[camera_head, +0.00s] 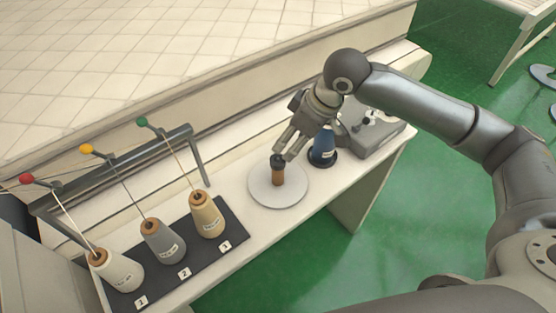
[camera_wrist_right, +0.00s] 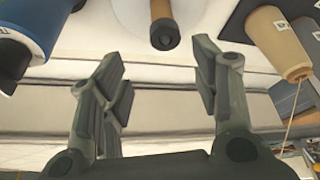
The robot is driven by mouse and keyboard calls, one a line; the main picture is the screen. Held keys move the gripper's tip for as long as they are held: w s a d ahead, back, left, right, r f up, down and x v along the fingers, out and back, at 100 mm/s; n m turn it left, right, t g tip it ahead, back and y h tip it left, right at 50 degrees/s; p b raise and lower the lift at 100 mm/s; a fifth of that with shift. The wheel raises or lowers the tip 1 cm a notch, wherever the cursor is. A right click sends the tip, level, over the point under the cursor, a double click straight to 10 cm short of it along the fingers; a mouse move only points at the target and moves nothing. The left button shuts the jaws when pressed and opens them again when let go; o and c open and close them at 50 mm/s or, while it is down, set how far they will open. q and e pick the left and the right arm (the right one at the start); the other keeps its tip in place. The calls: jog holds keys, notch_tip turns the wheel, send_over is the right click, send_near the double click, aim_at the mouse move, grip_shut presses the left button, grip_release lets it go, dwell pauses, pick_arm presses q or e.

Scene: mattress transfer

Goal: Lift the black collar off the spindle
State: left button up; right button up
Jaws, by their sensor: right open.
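The black collar (camera_head: 278,160) sits around the top of the brown spindle (camera_head: 278,177), which stands upright on a round white disc (camera_head: 262,195). In the right wrist view the collar (camera_wrist_right: 164,38) shows as a dark ring at the spindle's end, top centre. My right gripper (camera_head: 285,149) is close by the collar in the head view, and its fingers overlap that area. In the right wrist view its fingers (camera_wrist_right: 160,68) are apart with nothing between them, and the collar lies beyond their tips. Whether a finger touches the collar cannot be told. My left gripper is not in view.
A blue cone (camera_head: 323,145) stands just right of the disc, close to my right gripper. A dark mat (camera_head: 232,238) at left holds three numbered thread cones under a rack (camera_head: 180,135). A grey machine (camera_head: 375,130) is at the bench's right end. A quilted mattress (camera_head: 150,50) lies behind.

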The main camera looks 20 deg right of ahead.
aim_at(279, 158)
jog(key=x, duration=0.2)
jog(key=p+x, duration=0.1)
jog(key=x, duration=0.1)
jog(key=p+x, duration=0.1)
jog(key=x, duration=0.2)
jog(key=shift+s+a+f, duration=0.1)
jog(key=shift+s+a, duration=0.2)
jog(key=shift+w+a+f, duration=0.15)
jog(key=shift+w+f, duration=0.05)
jog(key=shift+f, duration=0.35)
jog(key=c, duration=1)
jog(key=shift+c, duration=0.2)
jog(key=shift+r, duration=0.1)
